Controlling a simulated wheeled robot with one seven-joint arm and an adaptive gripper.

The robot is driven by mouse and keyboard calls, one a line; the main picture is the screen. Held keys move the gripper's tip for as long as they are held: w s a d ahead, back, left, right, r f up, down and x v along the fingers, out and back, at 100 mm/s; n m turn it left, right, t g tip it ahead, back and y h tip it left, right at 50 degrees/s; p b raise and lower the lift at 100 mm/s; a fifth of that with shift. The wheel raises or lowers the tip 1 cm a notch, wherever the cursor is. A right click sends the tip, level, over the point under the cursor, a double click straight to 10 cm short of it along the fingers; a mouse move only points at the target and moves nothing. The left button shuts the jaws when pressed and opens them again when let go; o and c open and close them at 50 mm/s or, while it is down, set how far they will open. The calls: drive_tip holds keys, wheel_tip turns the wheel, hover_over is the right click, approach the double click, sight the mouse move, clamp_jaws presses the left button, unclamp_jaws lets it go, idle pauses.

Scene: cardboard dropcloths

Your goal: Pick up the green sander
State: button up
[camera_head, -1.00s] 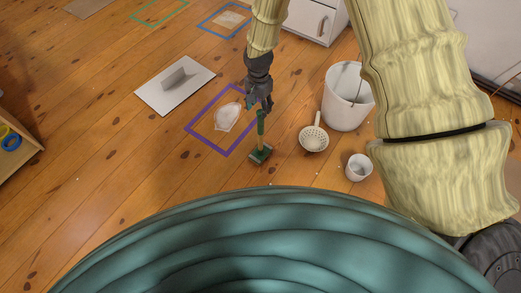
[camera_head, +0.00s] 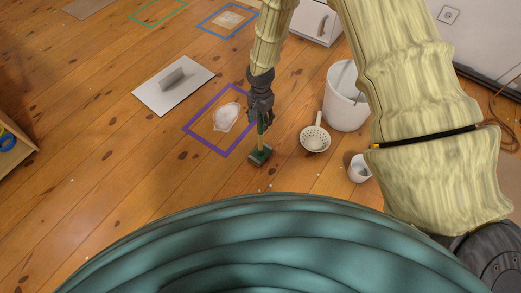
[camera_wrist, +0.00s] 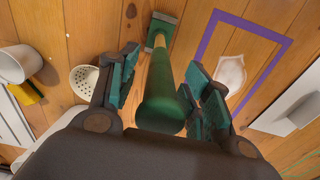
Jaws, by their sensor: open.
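The green sander (camera_head: 260,155) has a green head on the wooden floor and a handle rising from it. In the wrist view its handle (camera_wrist: 163,95) points up toward the camera, with the head (camera_wrist: 162,25) beyond it. My gripper (camera_head: 261,116) is above the sander and hides the top of the handle in the head view. In the wrist view my gripper (camera_wrist: 165,90) is open, with one teal finger on each side of the handle's green end. I cannot tell whether either finger touches it.
A white strainer (camera_head: 315,138), a white bucket (camera_head: 345,98) and a small white cup (camera_head: 360,170) stand to the right. A purple frame (camera_head: 205,143) around a pale heap (camera_head: 227,117) lies to the left.

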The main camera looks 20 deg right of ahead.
clamp_jaws()
drive_tip(key=shift+r, duration=0.15)
drive_tip(key=s+d+r+p, duration=0.1)
drive_tip(key=s+r+p, duration=0.1)
drive_tip(key=s, duration=0.6)
drive_tip(key=s+d+r+p, duration=0.1)
drive_tip(key=s+r+p, duration=0.1)
drive_tip(key=s+p, duration=0.2)
drive_tip(key=s, duration=0.3)
drive_tip(key=shift+s+d+r, duration=0.35)
drive_tip(key=shift+s, duration=0.05)
drive_tip(key=c, duration=1)
unclamp_jaws()
clamp_jaws()
drive_tip(key=shift+w, duration=0.15)
